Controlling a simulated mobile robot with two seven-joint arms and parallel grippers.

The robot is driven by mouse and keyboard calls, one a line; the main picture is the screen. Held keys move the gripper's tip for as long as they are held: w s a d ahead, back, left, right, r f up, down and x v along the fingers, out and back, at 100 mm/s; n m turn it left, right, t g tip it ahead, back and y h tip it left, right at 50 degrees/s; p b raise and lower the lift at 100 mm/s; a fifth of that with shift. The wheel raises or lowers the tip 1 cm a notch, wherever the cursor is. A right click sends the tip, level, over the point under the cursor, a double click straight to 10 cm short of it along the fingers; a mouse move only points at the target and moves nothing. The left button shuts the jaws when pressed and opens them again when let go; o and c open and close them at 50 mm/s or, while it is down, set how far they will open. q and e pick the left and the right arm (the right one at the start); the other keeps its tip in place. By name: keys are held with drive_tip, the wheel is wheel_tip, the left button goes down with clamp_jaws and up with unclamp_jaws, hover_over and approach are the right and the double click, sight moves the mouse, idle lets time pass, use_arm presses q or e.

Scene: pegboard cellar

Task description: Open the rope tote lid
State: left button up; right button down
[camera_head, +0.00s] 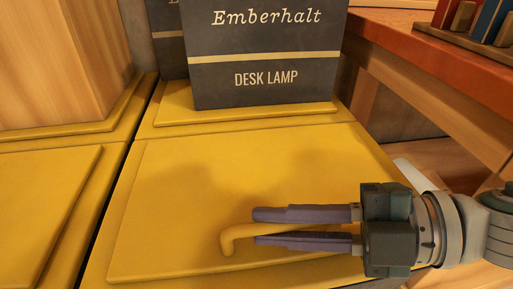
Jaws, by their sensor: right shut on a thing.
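The yellow tote lid (190,180) fills the middle of the view and looks flat, with a raised panel on top. A bent yellow handle (227,246) stands out near its front right part. My right gripper (256,227) comes in from the right, its two purple fingers on either side of the handle and shut on it. The fingers and gripper body hide part of the handle and the lid's right edge. The inside of the tote and any rope are not visible. My left gripper is not in view.
A dark Emberhalt desk lamp box (265,65) stands on the yellow surface behind the lid, with another dark box partly behind it. A second yellow lid (40,205) lies at left, with a wooden block (55,60) behind. A red-topped bench (440,70) is at right.

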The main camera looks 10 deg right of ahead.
wheel_tip(320, 180, up, 8)
drive_tip(key=w+m+g+p, duration=0.1)
drive_tip(key=w+m+p, duration=0.1)
drive_tip(key=p, duration=0.7)
wheel_tip(320, 180, up, 6)
drive_tip(key=m+g+h+p, duration=0.1)
drive_tip(key=m+p, duration=0.1)
drive_tip(key=p, duration=0.2)
hover_over(269, 198)
drive_tip(key=shift+s, duration=0.1)
drive_tip(key=c, duration=1.1)
unclamp_jaws()
drive_tip(key=shift+w+v, duration=0.2)
drive_tip(key=shift+v, duration=4.7)
